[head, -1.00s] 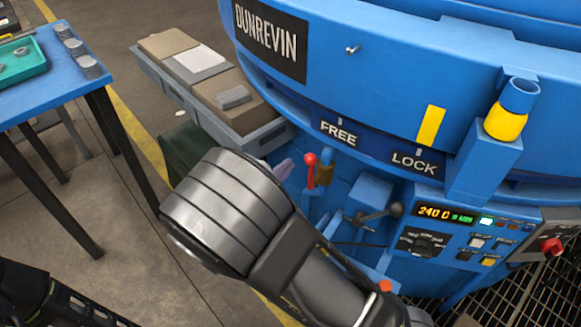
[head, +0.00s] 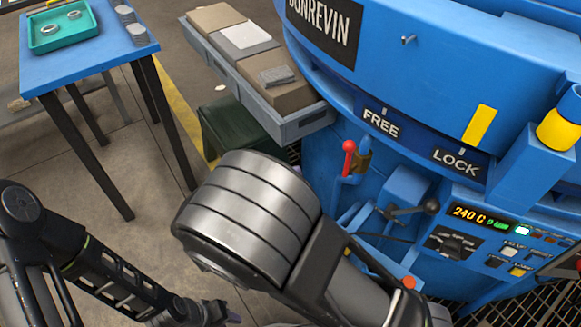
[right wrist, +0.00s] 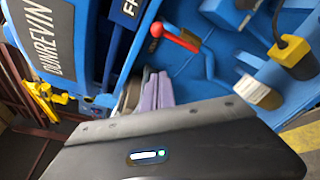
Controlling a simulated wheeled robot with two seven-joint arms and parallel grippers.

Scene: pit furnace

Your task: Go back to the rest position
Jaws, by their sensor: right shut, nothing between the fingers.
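My right gripper (right wrist: 158,92) shows in the right wrist view as pale purple fingers close together, with nothing between them. It points toward the blue furnace (head: 325,180), near the red-knobbed lever (right wrist: 180,38), and appears apart from it. In the head view my silver and black right arm hides nearly all of that gripper. My left arm comes in at the lower left.
The furnace has FREE and LOCK labels and a control panel (head: 500,240). A grey bin (head: 300,125) with boxes adjoins it, above a dark green container (head: 235,128). A blue table (head: 85,68) with a teal tray (head: 88,32) stands upper left.

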